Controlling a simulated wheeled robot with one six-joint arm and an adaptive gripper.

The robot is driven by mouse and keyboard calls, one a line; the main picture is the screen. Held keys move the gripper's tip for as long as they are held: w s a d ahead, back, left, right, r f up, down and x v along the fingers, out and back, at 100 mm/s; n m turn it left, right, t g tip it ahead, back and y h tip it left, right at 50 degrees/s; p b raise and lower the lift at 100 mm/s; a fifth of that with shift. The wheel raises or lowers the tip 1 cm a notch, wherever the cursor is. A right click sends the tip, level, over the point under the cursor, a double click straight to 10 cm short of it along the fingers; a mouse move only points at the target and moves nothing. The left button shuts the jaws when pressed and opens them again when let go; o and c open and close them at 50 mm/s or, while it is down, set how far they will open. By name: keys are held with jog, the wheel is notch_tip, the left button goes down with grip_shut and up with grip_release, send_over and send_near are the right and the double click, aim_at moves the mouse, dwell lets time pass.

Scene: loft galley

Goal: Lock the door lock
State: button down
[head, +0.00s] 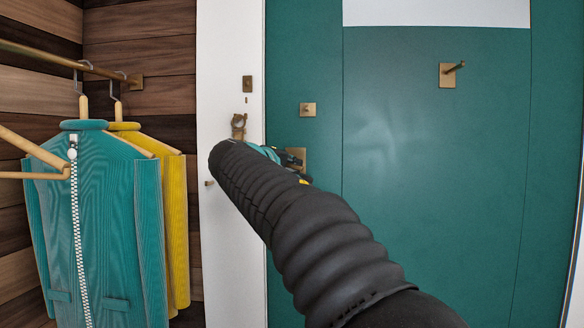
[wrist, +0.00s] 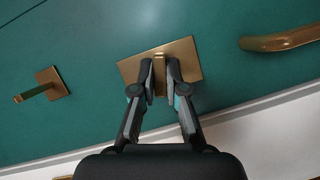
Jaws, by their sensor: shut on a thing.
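A brass lock plate (wrist: 190,57) with a narrow raised turn piece (wrist: 159,64) is mounted on the teal door (head: 430,190). My gripper (wrist: 160,78) reaches straight at this plate in the wrist view, and its two fingers are shut on the turn piece, one on each side. In the head view only the edge of the lock plate (head: 298,154) shows beside my arm. My arm hides most of the gripper and the turn piece there. In the wrist view the turn piece stands about upright. I cannot tell whether the bolt is out.
A small brass plate with a peg (head: 308,109) is above the lock, and a brass hook (head: 450,74) is farther right. The white frame (head: 228,60) carries brass fittings (head: 239,122). A brass handle (wrist: 285,40) is near the lock. Jackets (head: 110,220) hang at left.

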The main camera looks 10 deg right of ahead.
jog(key=shift+f+n+t+b, duration=0.3)
jog(key=shift+n+b, duration=0.25)
jog(key=shift+n, duration=0.15)
jog(key=shift+r+n+h+b, duration=0.25)
jog(key=shift+n+h, duration=0.25)
jog(key=shift+n, duration=0.3)
jog(key=c, duration=1.2)
grip_release()
jog(key=shift+a, duration=0.1)
jog(key=v, duration=1.2)
jog(key=shift+f, duration=0.15)
